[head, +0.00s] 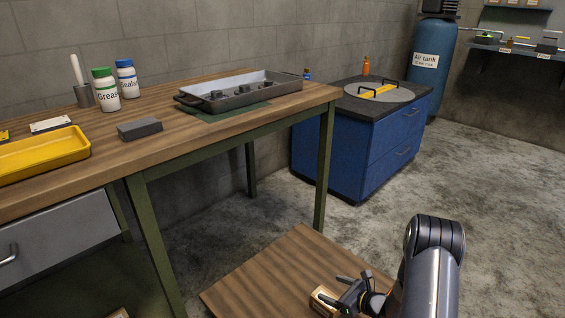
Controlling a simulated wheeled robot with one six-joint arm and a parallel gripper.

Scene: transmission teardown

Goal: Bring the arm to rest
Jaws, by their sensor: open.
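My arm (432,268) rises at the lower right of the head view, its bent joint uppermost. My gripper (352,288) is at the bottom of the view, over a low wooden surface (270,270). Its dark fingers are open and spread. A small tan box (322,299) shows right beside the fingers; I cannot tell whether they touch it. Part of the gripper is hidden by my arm and the lower picture edge.
A workbench (180,133) on the left carries a grey tray (245,100) with dark parts, a grey block (139,128), bottles and a yellow tray (45,155). A blue cabinet (345,150) stands behind. Concrete floor (500,190) is clear at right.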

